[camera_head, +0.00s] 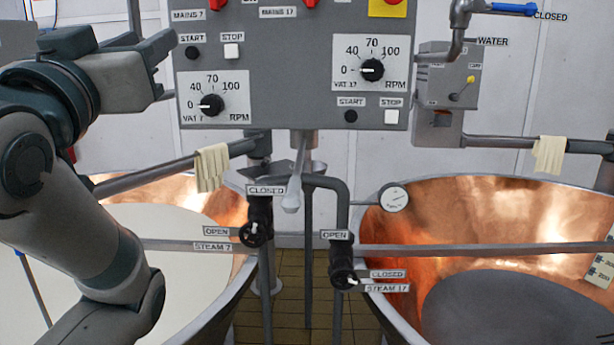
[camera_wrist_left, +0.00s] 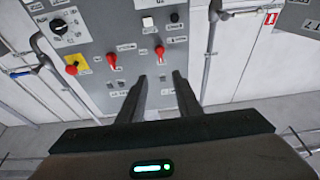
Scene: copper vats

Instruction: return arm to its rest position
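My left gripper (camera_head: 166,68) is at the upper left of the head view, just left of the grey control panel (camera_head: 290,90). Its two fingers are apart with nothing between them. In the left wrist view the two fingers (camera_wrist_left: 160,88) also stand apart and point toward the control panel (camera_wrist_left: 115,40). Whether they touch the panel cannot be told. My right gripper is not in view.
Two copper vats stand below, the left one (camera_head: 225,200) holding white liquid and the right one (camera_head: 480,205) with a dark bottom. Steam valves (camera_head: 257,232) and pipes run between them. Cloths (camera_head: 212,168) hang on the rails. A water tap (camera_head: 460,20) is at upper right.

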